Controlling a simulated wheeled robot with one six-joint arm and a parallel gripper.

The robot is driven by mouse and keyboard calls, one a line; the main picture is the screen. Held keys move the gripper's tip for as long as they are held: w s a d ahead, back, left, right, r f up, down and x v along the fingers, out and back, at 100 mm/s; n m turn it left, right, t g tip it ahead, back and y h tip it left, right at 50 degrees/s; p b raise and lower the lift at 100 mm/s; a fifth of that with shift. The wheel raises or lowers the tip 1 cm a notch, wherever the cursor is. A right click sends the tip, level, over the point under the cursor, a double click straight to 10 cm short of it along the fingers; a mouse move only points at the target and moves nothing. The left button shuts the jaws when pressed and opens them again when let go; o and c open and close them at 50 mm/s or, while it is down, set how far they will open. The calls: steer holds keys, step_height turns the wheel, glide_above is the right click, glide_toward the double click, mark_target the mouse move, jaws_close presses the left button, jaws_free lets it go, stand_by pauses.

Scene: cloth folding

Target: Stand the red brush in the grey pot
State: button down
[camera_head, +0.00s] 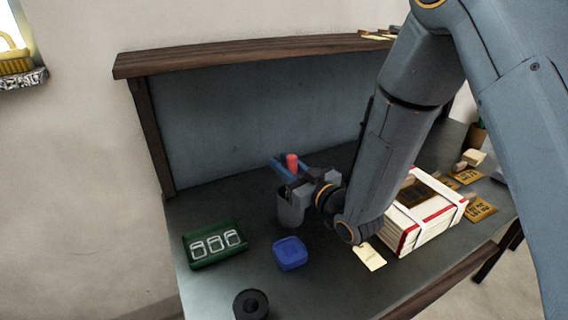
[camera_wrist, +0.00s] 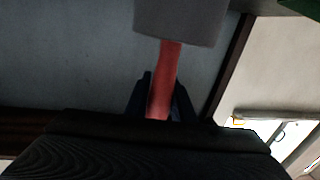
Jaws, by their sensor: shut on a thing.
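The grey pot (camera_head: 290,210) stands on the table near its middle. The red brush (camera_head: 292,162) is upright above the pot's mouth, with its red end showing between my fingers. My gripper (camera_head: 288,174) is shut on the brush. In the wrist view the brush's red handle (camera_wrist: 168,70) runs from my gripper (camera_wrist: 161,98) to the grey pot (camera_wrist: 180,22) at the top edge. The brush's far end is hidden behind the pot's wall, so it seems to be inside the pot; how deep, I cannot tell.
A blue lidded box (camera_head: 290,253) and a green tray (camera_head: 200,262) with white-outlined items lie in front. A black roll (camera_head: 251,304) is at the near edge. Strapped books (camera_head: 425,222) and a paper tag (camera_head: 369,256) lie to the right. A raised back panel (camera_head: 260,120) stands behind.

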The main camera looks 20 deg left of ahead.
mark_target(295, 172)
steer(key=c, duration=1.4)
jaws_free()
steer(key=shift+c, duration=0.2)
steer(key=b+v, duration=0.2)
steer(key=v, duration=0.5)
steer(key=shift+s+d, duration=0.2)
steer(key=shift+d, duration=0.15)
